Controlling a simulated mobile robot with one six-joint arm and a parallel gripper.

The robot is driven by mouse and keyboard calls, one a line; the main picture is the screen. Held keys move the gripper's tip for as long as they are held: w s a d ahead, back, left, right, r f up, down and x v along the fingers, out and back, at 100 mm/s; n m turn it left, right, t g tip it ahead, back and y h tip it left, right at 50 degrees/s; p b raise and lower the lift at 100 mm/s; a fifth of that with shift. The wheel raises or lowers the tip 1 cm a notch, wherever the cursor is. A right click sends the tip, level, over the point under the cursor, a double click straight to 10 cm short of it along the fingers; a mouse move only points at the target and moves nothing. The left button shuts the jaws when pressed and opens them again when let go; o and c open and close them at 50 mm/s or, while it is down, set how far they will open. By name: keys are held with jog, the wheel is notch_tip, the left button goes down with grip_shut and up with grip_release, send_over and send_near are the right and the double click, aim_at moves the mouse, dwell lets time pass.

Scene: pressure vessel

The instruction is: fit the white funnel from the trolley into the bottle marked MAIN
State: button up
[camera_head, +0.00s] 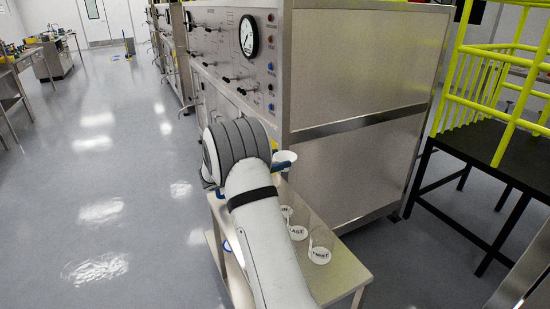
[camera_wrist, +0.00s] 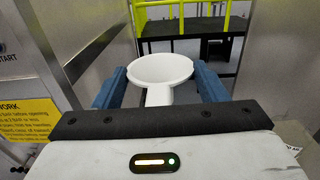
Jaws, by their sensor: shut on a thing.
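The white funnel (camera_wrist: 160,68) is in my gripper (camera_wrist: 160,80), its wide mouth facing up between the two blue fingers. In the head view the funnel (camera_head: 285,156) shows at the end of my gripper (camera_head: 286,164), above the far end of the trolley (camera_head: 343,274). Several clear vessels with round white labels stand in a row on the trolley, partly hidden by my arm. The nearest vessel (camera_head: 320,245) and the middle one (camera_head: 298,230) stand to the right of my arm. The labels are too small to read surely, so I cannot tell which is MAIN.
A large steel cabinet (camera_head: 360,95) with a gauge (camera_head: 248,36) and knobs stands right behind the trolley. A black platform (camera_head: 490,150) with yellow railings is at the right. The floor (camera_head: 110,180) to the left is clear.

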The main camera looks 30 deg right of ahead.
jog(key=shift+f+b, duration=2.1)
jog(key=shift+f, duration=1.65)
jog(key=shift+f, duration=0.25)
jog(key=o, duration=1)
jog(key=shift+o, duration=0.2)
jog(key=a, duration=0.7)
jog(key=shift+w+a+b, duration=0.15)
jog(key=shift+a+b, duration=0.25)
jog(key=shift+r, duration=0.1)
